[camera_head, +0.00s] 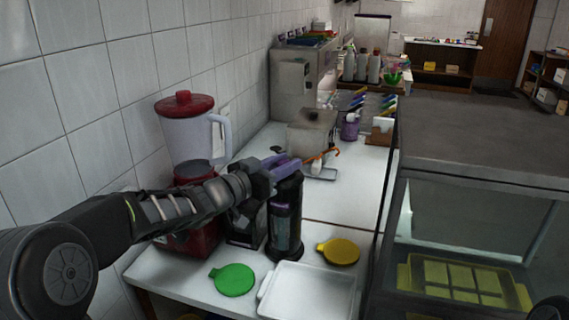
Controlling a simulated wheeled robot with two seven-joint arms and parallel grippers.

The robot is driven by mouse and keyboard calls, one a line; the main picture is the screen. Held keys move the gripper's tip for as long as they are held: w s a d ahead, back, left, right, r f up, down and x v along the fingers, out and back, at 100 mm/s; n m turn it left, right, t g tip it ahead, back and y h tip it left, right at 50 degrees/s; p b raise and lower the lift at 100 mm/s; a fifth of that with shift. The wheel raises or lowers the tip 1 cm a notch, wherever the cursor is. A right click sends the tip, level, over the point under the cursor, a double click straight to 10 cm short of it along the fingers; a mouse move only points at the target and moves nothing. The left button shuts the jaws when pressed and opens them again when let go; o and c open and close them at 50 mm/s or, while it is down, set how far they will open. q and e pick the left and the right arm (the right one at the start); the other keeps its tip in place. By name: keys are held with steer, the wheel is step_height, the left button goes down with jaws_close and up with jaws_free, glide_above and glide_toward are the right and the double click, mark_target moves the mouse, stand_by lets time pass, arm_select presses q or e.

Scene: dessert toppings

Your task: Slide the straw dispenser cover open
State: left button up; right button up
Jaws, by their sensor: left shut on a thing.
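The straw dispenser (285,222) is a dark, upright cylinder with a see-through front, standing on the white counter near the middle of the camera_head view. My left arm comes in from the left, and my left gripper (284,172) is at the top of the dispenser, shut on its cover. The purple fingers hide much of the cover, so I cannot tell how far it is slid.
A red blender (190,132) stands behind my left arm by the tiled wall. A green lid (233,280), a white tray (312,291) and a yellow lid (340,252) lie in front. A glass-fronted case (470,235) bounds the right. The counter behind the yellow lid is clear.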

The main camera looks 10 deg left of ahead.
arm_select(q)
jaws_close()
stand_by(0.6)
steer(key=shift+r, duration=0.15)
